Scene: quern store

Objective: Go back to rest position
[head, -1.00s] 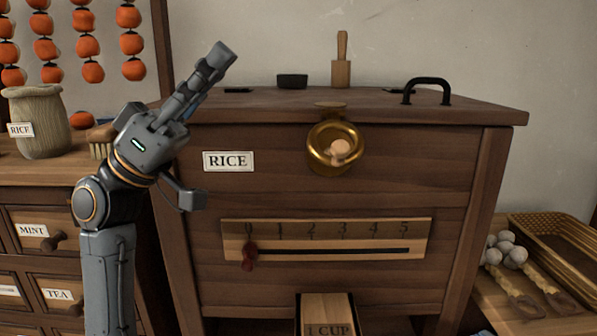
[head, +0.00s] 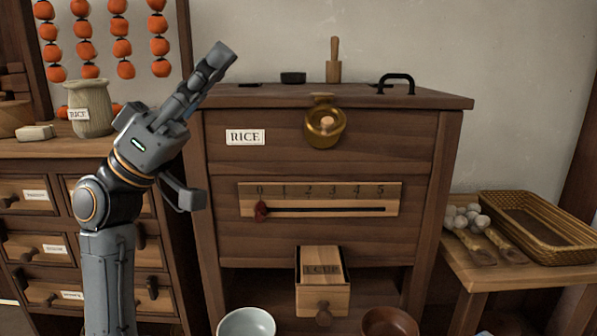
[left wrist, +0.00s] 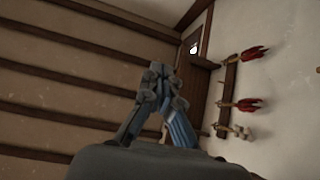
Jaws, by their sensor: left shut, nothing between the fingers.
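My left gripper (head: 222,55) is raised in the head view, with its fingers pointing up and to the right. It is shut and empty, in front of the back left corner of the rice chest (head: 330,160). In the left wrist view its closed fingers (left wrist: 160,85) point toward the ceiling beams, with nothing between them. My right gripper is in neither view.
The chest has a slider scale (head: 320,200), a brass cup (head: 325,125) and a small pulled-out drawer (head: 323,285). A white bowl (head: 246,323) and a brown bowl (head: 390,323) stand below. A basket (head: 540,225) is on the right table. A drawer cabinet (head: 30,200) stands left.

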